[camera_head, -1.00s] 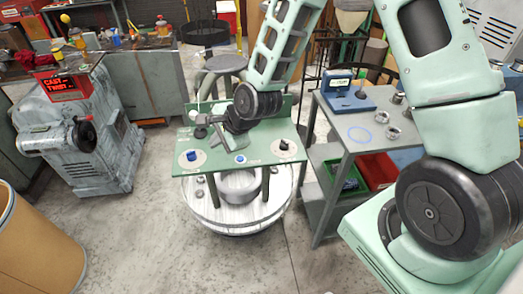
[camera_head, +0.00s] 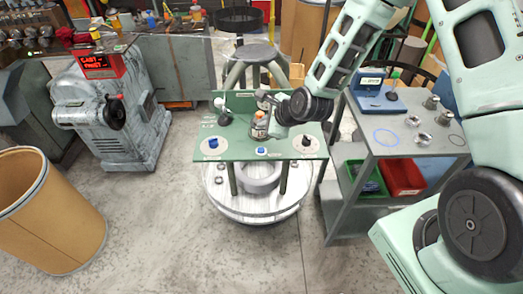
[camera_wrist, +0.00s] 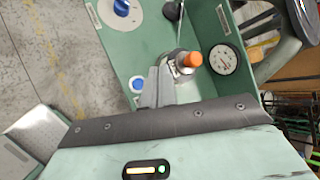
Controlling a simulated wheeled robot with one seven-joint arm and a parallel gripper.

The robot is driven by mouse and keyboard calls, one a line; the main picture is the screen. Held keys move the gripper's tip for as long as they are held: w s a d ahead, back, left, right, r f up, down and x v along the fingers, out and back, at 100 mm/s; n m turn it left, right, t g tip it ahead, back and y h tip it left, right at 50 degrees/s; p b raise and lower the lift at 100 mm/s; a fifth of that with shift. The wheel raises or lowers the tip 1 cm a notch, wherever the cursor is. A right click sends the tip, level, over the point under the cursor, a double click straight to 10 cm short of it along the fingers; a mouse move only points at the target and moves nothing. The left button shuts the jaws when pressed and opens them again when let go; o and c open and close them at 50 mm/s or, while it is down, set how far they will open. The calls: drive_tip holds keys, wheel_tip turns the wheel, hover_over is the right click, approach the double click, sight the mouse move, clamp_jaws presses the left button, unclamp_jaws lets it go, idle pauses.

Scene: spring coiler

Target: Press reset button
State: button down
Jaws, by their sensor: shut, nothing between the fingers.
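A green panel table (camera_head: 235,150) stands in the middle of the head view. A small blue button (camera_head: 261,151) sits at the middle of its front edge; I cannot read a reset label. In the wrist view the blue button (camera_wrist: 137,85) has a pale ring and lies just left of the fingers. My gripper (camera_wrist: 164,72) is shut and empty, over the panel between the button and an orange-capped fitting (camera_wrist: 188,60). It also shows in the head view (camera_head: 268,131), behind the button. Whether the fingertips touch anything is unclear.
A blue knob (camera_head: 213,143) and a black knob (camera_head: 306,143) flank the button. A round gauge (camera_wrist: 222,59) stands beyond the orange cap. A grey cart (camera_head: 375,150) is to the right, and a cardboard drum (camera_head: 45,215) to the left. Floor in front is clear.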

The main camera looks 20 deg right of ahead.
sight(264, 151)
wheel_tip(264, 151, down, 8)
drive_tip(key=b, duration=0.6)
drive_tip(key=shift+f, duration=0.1)
drive_tip(key=shift+f, duration=0.1)
idle(1.6)
drive_tip(key=shift+f, duration=0.3)
drive_tip(key=shift+f+b, duration=0.4)
drive_tip(key=shift+b, duration=0.15)
idle(0.4)
drive_tip(key=shift+r, duration=0.2)
drive_tip(key=shift+r+p, duration=0.65)
drive_tip(key=shift+r, duration=0.1)
wheel_tip(264, 151, up, 5)
drive_tip(key=p, duration=0.4)
